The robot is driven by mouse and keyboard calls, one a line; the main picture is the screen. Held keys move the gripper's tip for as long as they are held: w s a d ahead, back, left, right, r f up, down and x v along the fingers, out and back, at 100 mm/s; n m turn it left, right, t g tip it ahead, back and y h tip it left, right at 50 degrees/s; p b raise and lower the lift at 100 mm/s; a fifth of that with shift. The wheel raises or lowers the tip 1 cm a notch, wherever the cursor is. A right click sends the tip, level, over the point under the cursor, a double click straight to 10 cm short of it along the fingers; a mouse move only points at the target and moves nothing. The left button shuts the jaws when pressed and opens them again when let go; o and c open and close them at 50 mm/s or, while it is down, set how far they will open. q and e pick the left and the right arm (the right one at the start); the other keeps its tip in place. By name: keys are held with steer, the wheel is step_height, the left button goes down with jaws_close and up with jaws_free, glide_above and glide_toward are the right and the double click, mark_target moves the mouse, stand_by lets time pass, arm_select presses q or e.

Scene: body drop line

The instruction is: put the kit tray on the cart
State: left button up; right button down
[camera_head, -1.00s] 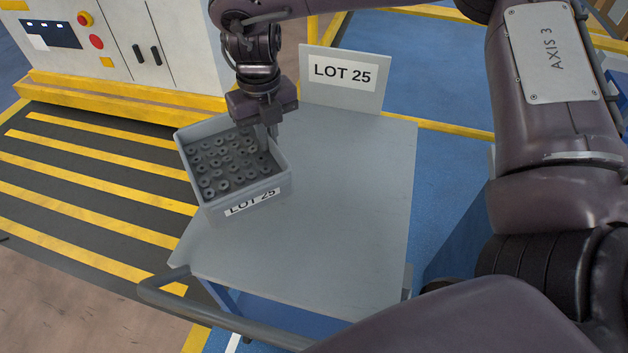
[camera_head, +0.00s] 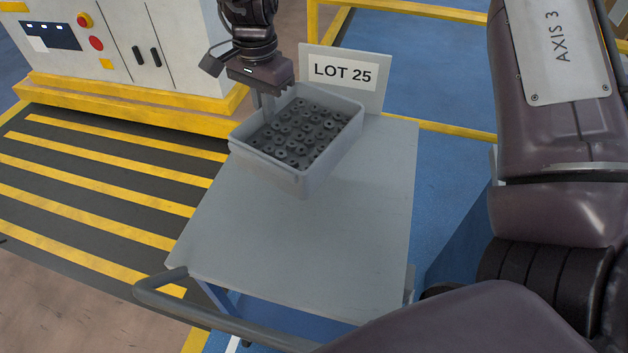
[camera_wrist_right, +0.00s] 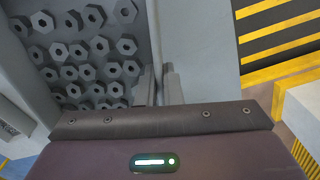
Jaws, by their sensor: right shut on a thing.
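The kit tray (camera_head: 332,168) is a grey open box full of several dark nut-like parts. It is over the far part of the grey cart top (camera_head: 300,245), in front of the LOT 25 sign plate (camera_head: 343,75). I cannot tell whether its base touches the cart. My right gripper (camera_head: 268,104) is shut on the tray's far left wall. In the right wrist view the fingers (camera_wrist_right: 160,85) straddle that wall, with the parts in the tray (camera_wrist_right: 75,50) to the left. My left gripper is not in view.
The near half of the cart top is bare, with a grey handle bar (camera_head: 215,318) at the front. A white machine cabinet (camera_head: 125,55) on a yellow base stands at the back left. Black and yellow floor stripes (camera_head: 90,180) lie left of the cart.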

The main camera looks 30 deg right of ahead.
mark_target(268, 129)
steer(key=n, duration=0.3)
steer(key=shift+w+d+r, duration=0.15)
steer(key=shift+w+r, duration=0.1)
steer(key=shift+r, duration=0.05)
steer(key=shift+f, duration=0.25)
steer(key=shift+n, duration=0.3)
step_height(268, 129, down, 6)
steer(key=shift+s+r+b, duration=0.1)
steer(key=shift+r+b, duration=0.1)
steer(key=shift+b, duration=0.45)
step_height(268, 129, down, 13)
steer(key=shift+f+p, duration=0.1)
steer(key=shift+p, duration=0.7)
steer(key=shift+f, duration=0.35)
